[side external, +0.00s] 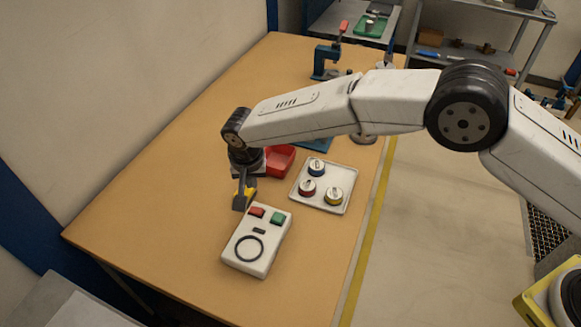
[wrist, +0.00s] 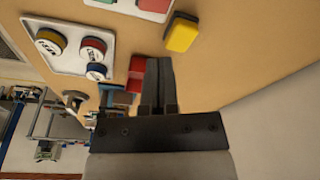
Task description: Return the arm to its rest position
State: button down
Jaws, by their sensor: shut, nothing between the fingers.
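My gripper (side external: 240,203) points down over the wooden table, just behind the white box (side external: 240,262) with red and green buttons and a dark ring. Its fingers are shut with nothing between them. In the wrist view the gripper (wrist: 159,65) shows two dark fingers pressed together. A yellow block (side external: 250,192) shows beside the fingertips. In the wrist view the yellow block (wrist: 183,33) lies apart from them. My arm reaches in from the right, bent over the table.
A white tray (side external: 345,203) with blue, red and yellow round knobs lies to the right. A red bin (side external: 281,160) stands behind my gripper. A blue clamp (side external: 325,58) stands at the far end. The table's left side is clear, with a wall beyond it.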

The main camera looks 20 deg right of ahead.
jog(key=s+d+r+n, duration=0.1)
jog(key=s+d+r, duration=0.25)
jog(key=d, duration=0.75)
jog(key=s+d+r+n, duration=0.15)
jog(key=d+r, duration=0.35)
jog(key=d, duration=0.5)
jog(key=s+d+n, duration=0.1)
jog(key=s+d, duration=1.3)
jog(key=s, duration=0.4)
jog(key=shift+s+d+r+t+y, duration=0.2)
jog(key=shift+r+t+y, duration=0.1)
jog(key=shift+r+y, duration=0.1)
